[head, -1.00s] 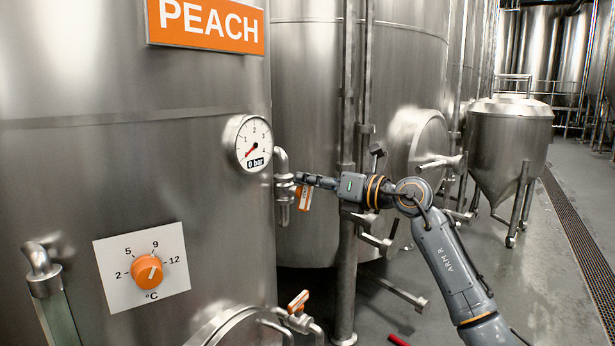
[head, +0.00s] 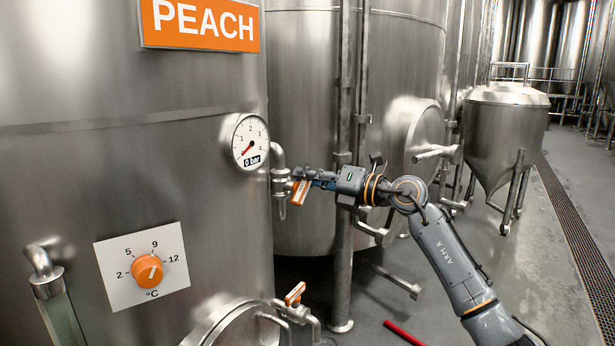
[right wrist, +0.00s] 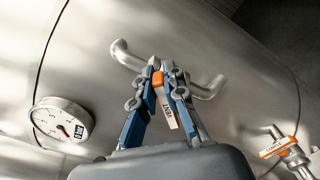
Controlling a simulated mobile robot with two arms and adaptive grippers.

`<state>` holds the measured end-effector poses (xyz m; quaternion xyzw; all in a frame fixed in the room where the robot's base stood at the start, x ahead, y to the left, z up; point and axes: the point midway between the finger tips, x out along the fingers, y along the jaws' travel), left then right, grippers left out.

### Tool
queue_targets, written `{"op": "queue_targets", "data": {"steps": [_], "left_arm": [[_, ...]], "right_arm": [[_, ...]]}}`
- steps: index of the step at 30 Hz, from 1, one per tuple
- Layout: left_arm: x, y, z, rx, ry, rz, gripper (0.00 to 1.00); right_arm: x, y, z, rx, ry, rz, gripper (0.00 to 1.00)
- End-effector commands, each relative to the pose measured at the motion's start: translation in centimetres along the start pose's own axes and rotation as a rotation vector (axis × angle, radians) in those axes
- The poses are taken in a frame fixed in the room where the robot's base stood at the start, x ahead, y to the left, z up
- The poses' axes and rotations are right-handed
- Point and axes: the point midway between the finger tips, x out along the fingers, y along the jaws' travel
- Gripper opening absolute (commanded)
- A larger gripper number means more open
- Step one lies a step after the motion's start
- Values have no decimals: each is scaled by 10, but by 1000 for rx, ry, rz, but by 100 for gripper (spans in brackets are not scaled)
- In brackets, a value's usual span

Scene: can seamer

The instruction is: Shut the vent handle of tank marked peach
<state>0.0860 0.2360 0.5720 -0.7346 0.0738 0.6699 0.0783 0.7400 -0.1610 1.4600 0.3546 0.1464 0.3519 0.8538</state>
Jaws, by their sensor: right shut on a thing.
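The tank marked peach (head: 60,200) fills the left of the head view, with its orange PEACH sign (head: 200,22) at the top. The vent handle (head: 300,194), orange and white, is on the pipe beside the gauge and slants in the head view. In the right wrist view the vent handle (right wrist: 168,108) shows its VENT label and orange end between the fingers. My right gripper (head: 305,177) is shut on it; the fingertips (right wrist: 162,72) partly cover it and the valve body. My left gripper is not in view.
A pressure gauge (head: 250,142) reading 0 bar sits just left of the vent pipe. A temperature dial (head: 147,270) is at lower left. A steel post (head: 343,250) stands close behind my right gripper.

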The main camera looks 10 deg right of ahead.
Motion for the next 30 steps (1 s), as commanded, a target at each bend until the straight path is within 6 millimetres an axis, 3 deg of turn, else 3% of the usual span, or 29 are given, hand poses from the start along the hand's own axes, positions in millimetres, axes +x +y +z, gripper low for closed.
{"op": "queue_targets", "data": {"steps": [5,6,9,20,23,30], "left_arm": [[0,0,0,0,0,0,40],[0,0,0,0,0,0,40],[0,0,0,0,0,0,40],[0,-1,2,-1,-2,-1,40],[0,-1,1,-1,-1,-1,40],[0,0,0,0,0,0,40]], "right_arm": [[0,0,1,-1,-4,0,0],[0,0,1,-2,-4,0,15],[0,0,1,-2,-3,0,35],[-4,-1,1,-2,-2,-1,35],[-15,-1,1,-4,-2,-2,35],[-66,-2,0,-4,-2,-5,35]]}}
